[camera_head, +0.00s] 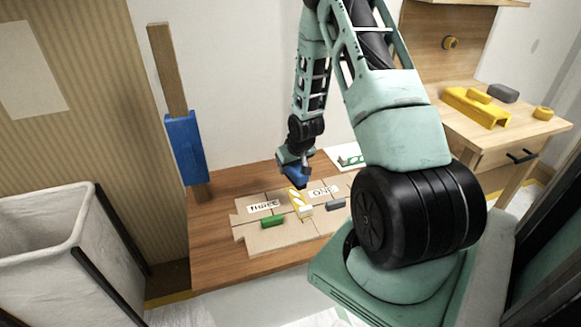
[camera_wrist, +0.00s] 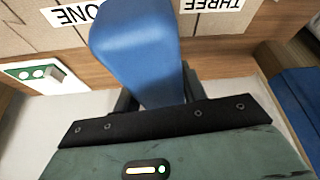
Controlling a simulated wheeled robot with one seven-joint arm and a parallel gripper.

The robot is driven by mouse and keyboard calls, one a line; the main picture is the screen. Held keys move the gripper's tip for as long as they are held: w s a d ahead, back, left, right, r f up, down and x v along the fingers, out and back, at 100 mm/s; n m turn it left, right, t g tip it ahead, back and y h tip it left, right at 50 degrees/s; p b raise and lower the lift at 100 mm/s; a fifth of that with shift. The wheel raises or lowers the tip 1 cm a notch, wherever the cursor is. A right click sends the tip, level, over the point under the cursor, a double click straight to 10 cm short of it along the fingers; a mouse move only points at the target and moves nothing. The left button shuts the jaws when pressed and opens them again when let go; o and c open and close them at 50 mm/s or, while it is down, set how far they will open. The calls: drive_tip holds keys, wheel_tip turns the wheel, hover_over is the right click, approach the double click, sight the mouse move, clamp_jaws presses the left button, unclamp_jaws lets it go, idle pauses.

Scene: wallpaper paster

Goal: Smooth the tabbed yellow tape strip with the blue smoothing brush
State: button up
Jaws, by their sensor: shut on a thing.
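My gripper (camera_head: 294,160) is shut on the blue smoothing brush (camera_head: 296,173), just above the far part of the cardboard sheet on the table. In the wrist view the blue brush (camera_wrist: 138,45) extends from between my fingers, over the board between the labels. The yellow and white striped tape strip (camera_head: 297,196) lies on the sheet between the "THREE" and "ONE" labels. A pale block (camera_head: 305,208), perhaps its tab, sits at its near end. The brush hides the tape in the wrist view, and I cannot tell whether it touches the tape.
The cardboard sheet (camera_head: 270,242) also bears a green block (camera_head: 272,221) and a grey block (camera_head: 336,204). A green-and-white card (camera_head: 350,158) lies behind. A blue block (camera_head: 186,148) on a wooden post stands left, beside a white-lined bin (camera_head: 45,240). A side table (camera_head: 490,120) holds yellow pieces.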

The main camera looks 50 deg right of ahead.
idle(0.4)
drive_tip(key=shift+f+b, duration=2)
drive_tip(key=shift+f, duration=1.3)
